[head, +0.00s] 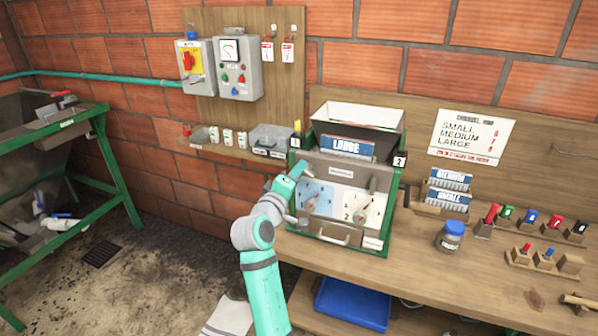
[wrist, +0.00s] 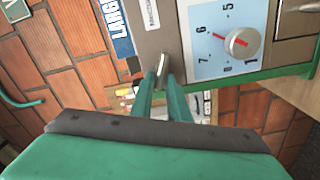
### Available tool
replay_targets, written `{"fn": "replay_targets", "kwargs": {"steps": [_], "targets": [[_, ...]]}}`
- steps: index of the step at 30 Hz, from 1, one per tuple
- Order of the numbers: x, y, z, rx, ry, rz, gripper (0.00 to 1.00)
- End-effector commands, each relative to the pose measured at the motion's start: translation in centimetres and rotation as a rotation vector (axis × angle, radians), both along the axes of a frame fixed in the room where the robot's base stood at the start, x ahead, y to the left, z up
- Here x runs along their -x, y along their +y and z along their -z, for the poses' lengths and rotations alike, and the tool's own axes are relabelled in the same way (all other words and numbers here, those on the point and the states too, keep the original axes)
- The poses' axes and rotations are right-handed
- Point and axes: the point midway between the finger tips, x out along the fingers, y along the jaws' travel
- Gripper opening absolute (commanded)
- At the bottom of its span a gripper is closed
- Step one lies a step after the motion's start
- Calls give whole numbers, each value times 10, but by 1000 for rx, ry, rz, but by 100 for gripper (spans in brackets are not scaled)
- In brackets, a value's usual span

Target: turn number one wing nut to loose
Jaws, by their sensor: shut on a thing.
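The pulper (head: 345,190) is a green-framed box with a grey front on the bench. Tag "1" (head: 296,142) is at its upper left and tag "2" (head: 399,161) at its upper right. My gripper (head: 301,168) is at the upper left corner of the front, below tag 1. In the wrist view, my gripper's (wrist: 164,80) two green fingers are close together at a small silver metal piece, apparently the number one wing nut (wrist: 134,65). They are shut on it. My gripper hides the nut in the head view.
A dial with a red pointer (wrist: 238,42) is close beside my fingers. The LARGE plate (head: 347,147) is above the front. Spare MEDIUM (head: 450,180) and SMALL plates, a jar (head: 450,236) and coloured-handled tools are to the right.

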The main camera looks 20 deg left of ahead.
Motion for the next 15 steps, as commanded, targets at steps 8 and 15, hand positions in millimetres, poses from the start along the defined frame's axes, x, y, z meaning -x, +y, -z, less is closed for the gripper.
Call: {"fn": "replay_targets", "kwargs": {"steps": [8, 15], "targets": [[-2, -2, 4, 154, 8, 3, 0], [-2, -2, 4, 208, 10, 4, 0]]}}
